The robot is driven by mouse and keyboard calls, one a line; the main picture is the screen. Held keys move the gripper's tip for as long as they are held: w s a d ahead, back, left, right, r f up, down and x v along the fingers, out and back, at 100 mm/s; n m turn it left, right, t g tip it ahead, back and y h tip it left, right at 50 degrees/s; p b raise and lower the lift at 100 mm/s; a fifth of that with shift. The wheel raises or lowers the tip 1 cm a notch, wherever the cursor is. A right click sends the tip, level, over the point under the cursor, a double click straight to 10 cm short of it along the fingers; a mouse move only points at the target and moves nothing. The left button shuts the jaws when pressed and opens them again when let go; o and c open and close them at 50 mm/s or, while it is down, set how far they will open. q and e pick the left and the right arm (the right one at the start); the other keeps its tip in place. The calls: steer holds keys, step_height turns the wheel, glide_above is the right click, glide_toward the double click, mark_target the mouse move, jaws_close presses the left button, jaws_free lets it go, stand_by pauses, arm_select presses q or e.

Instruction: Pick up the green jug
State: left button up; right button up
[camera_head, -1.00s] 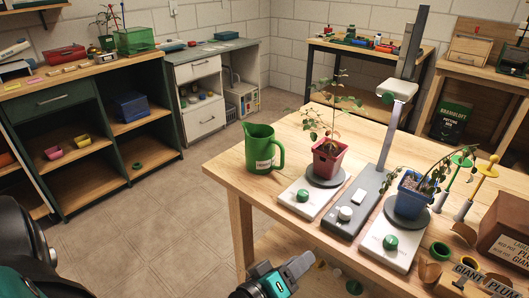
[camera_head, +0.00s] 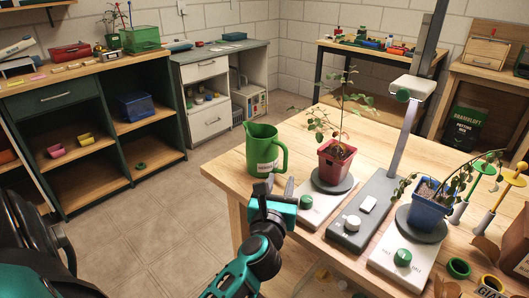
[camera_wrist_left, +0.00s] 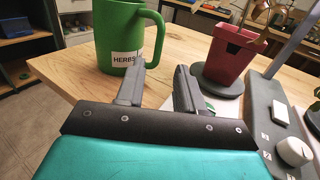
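The green jug (camera_head: 262,150) stands upright near the left corner of the wooden table, its handle to the right. In the left wrist view the jug (camera_wrist_left: 118,35) bears a white label reading "HERBS" and stands just beyond the left finger. My left gripper (camera_head: 272,186) is in front of the jug, near the table's front edge. In the left wrist view its fingers (camera_wrist_left: 158,88) are apart with nothing between them; the jug's handle is ahead of the gap. Contact with the jug does not show. My right gripper is not in view.
A red pot (camera_head: 337,162) with a plant stands on a round base right of the jug. A grey unit with a knob (camera_head: 352,222) and a blue pot (camera_head: 430,205) are further right. A tall grey post (camera_head: 435,40) rises behind. Bare tabletop (camera_head: 229,166) lies left of the jug.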

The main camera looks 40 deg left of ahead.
mark_target(285, 162)
arm_select(q)
steer(key=x, duration=1)
steer(key=shift+s+a+f+b, duration=0.1)
steer(key=shift+s+a+b, duration=0.05)
steer(key=shift+b, duration=0.25)
steer(key=shift+c, duration=0.3)
jaws_close()
